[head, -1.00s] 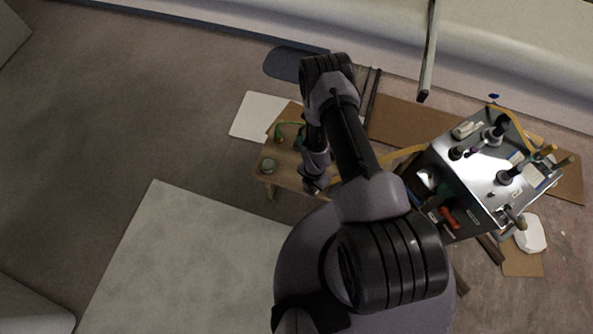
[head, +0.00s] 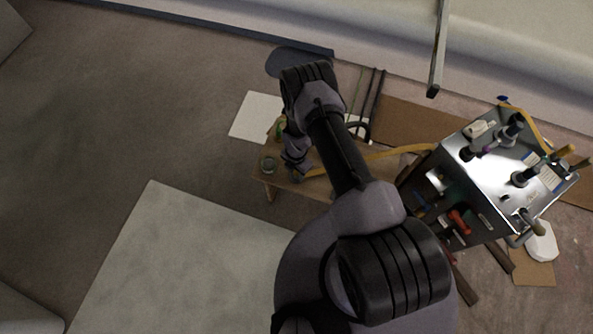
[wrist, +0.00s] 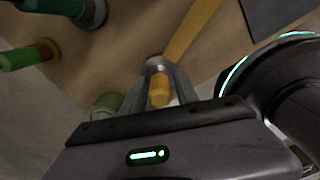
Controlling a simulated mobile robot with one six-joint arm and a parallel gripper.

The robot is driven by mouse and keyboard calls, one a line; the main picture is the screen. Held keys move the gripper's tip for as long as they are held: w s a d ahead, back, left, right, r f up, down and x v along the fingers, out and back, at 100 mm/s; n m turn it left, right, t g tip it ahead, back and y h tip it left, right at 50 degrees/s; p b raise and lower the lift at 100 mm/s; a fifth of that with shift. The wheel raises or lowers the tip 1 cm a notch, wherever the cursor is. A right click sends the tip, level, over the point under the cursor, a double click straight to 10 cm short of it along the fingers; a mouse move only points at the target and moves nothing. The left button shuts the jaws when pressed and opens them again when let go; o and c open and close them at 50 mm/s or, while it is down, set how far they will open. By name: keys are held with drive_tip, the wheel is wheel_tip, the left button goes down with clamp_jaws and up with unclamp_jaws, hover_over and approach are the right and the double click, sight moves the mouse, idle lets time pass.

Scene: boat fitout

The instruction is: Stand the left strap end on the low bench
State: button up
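The low bench (head: 318,187) is a small wooden bench, partly hidden under my arm in the head view. Its wood also fills much of the wrist view (wrist: 130,45). The yellow strap (head: 385,155) runs from beside the metal cart to my gripper (head: 297,176). In the wrist view, my gripper (wrist: 158,72) has its fingers closed around the left strap end (wrist: 160,92), which shows as an orange upright stub. The strap stretches away to the upper right. I cannot tell whether the end touches the bench.
A green-handled tool (wrist: 30,55) and a dark teal object (wrist: 55,5) are close by on the left. A cart (head: 490,180) loaded with tools stands right.

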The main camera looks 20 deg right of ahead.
drive_tip(key=shift+o, duration=0.7)
wheel_tip(320, 180, up, 12)
drive_tip(key=p, duration=0.5)
drive_tip(key=shift+r, duration=0.2)
drive_tip(key=w+r+m+t, duration=0.1)
drive_tip(key=w+r+m, duration=0.2)
drive_tip(key=r, duration=0.6)
drive_tip(key=w+r+m, duration=0.3)
drive_tip(key=r, duration=0.6)
wheel_tip(320, 180, up, 19)
drive_tip(key=s+m+t, duration=0.2)
drive_tip(key=s+m, duration=0.1)
drive_tip(key=m, duration=0.4)
drive_tip(key=s+a+r+m+t+y, duration=0.1)
drive_tip(key=s+r+m, duration=0.35)
drive_tip(key=r, duration=0.25)
drive_tip(key=s+a+r+m, duration=0.1)
drive_tip(key=s+r+m, duration=0.2)
drive_tip(key=s+r, duration=0.3)
drive_tip(key=s+a+r+m+t, duration=0.1)
drive_tip(key=s+r+m, duration=0.1)
drive_tip(key=s+m, duration=0.2)
drive_tip(key=s+a+r+m+y, duration=0.1)
drive_tip(key=s+r+m, duration=0.2)
drive_tip(key=s, duration=0.4)
drive_tip(key=shift+s+r+m+t, duration=0.3)
drive_tip(key=shift+s+m+t, duration=0.1)
drive_tip(key=shift+m, duration=0.15)
